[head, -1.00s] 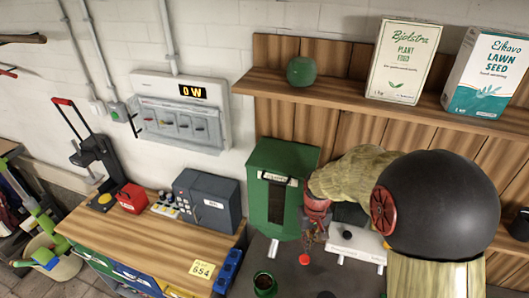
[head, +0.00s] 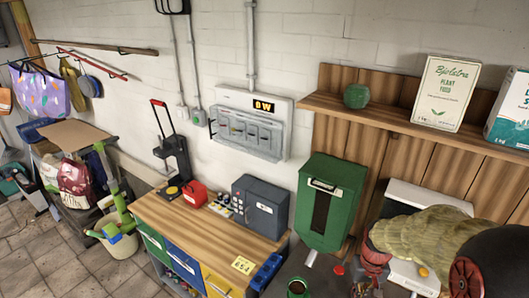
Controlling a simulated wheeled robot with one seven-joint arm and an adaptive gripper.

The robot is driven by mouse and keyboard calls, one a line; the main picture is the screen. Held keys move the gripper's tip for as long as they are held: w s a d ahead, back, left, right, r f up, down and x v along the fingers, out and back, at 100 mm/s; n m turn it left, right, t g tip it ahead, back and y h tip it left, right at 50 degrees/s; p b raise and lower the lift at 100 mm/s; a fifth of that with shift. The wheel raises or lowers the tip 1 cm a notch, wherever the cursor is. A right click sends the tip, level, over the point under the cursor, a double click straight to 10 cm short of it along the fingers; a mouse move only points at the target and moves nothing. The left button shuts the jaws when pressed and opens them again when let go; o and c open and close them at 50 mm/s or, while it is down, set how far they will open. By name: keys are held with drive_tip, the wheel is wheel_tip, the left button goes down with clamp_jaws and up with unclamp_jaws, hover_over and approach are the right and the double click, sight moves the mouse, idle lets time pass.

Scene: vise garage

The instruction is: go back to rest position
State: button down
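My arm is at the lower right of the head view, a dark round joint with a tan link. It ends in my reddish gripper (head: 367,283), which hangs low in front of a pale device (head: 412,272) at the right of the green box. The fingertips are small and partly at the picture's bottom edge, so I cannot tell whether they are open or shut. No object is clearly visible in it.
A green box (head: 345,172) is left of my gripper. A shelf (head: 385,117) is above. Paved floor (head: 65,250) lies open at left.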

drive_tip(key=s+a+t+b, duration=0.3)
drive_tip(key=s+b, duration=0.4)
drive_tip(key=b, duration=0.5)
drive_tip(key=s+a+n+t+b, duration=0.1)
drive_tip(key=s+a+b, duration=0.5)
drive_tip(key=b, duration=0.7)
drive_tip(key=shift+s+f+t, duration=0.35)
drive_tip(key=shift+s+t, duration=0.15)
drive_tip(key=shift+t, duration=0.4)
